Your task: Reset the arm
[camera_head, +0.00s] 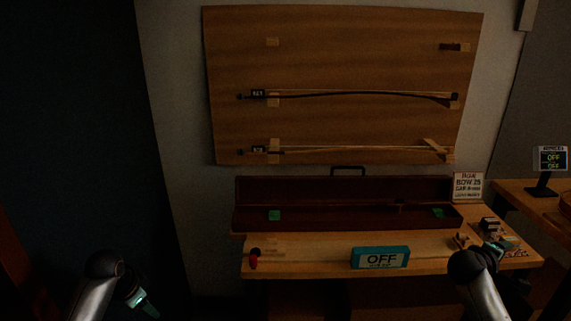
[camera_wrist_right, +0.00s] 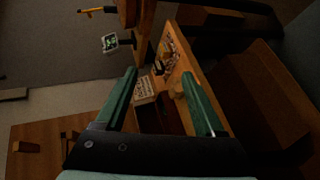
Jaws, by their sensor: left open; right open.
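My left gripper (camera_head: 141,302) is low at the left of the head view, over the dark floor and apart from the bench. Its fingers are small and dark there, and I see nothing held. My right gripper is at the bench's right end in the head view (camera_head: 493,251), partly hidden by my own wrist. In the right wrist view (camera_wrist_right: 160,76) its two green fingers are spread wide with nothing between them. The workbench (camera_head: 310,260) lies beyond the fingers.
An open bow case (camera_head: 340,218) lies along the back of the bench. A blue OFF sign (camera_head: 380,257) and a red-ended item (camera_head: 254,262) are at the front. Small boxes (camera_head: 490,225) crowd the right end. Two bows (camera_head: 350,95) hang on the wall panel (camera_head: 340,60). A side table (camera_head: 515,197) stands right.

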